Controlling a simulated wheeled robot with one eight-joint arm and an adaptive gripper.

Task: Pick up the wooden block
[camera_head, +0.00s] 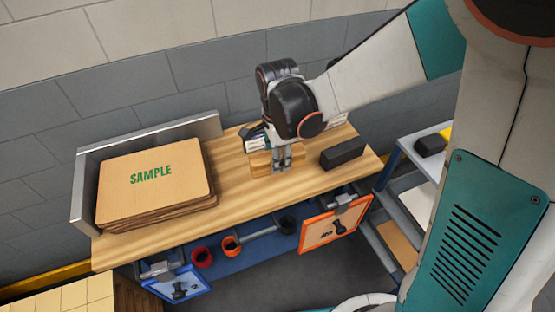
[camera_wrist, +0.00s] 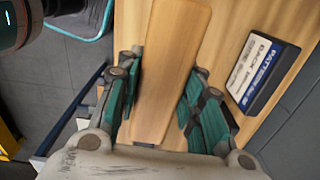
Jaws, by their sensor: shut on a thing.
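The wooden block (camera_head: 261,160) is on the wooden bench top (camera_head: 235,195), in the middle of the head view. It is pale and close in colour to the bench. My gripper (camera_head: 283,165) points down at it, and its fingers hide part of the block. In the wrist view the block (camera_wrist: 172,65) runs lengthwise between the two fingers of my gripper (camera_wrist: 166,108), one finger on each side. The gripper is shut on the block. I cannot tell whether the block is clear of the bench.
A dark block (camera_head: 343,152) lies to the right of my gripper. A labelled box (camera_wrist: 263,72) lies beside the block in the wrist view. A stack of SAMPLE boards (camera_head: 152,180) fills the bench's left end, with a metal guard (camera_head: 85,190) beside it.

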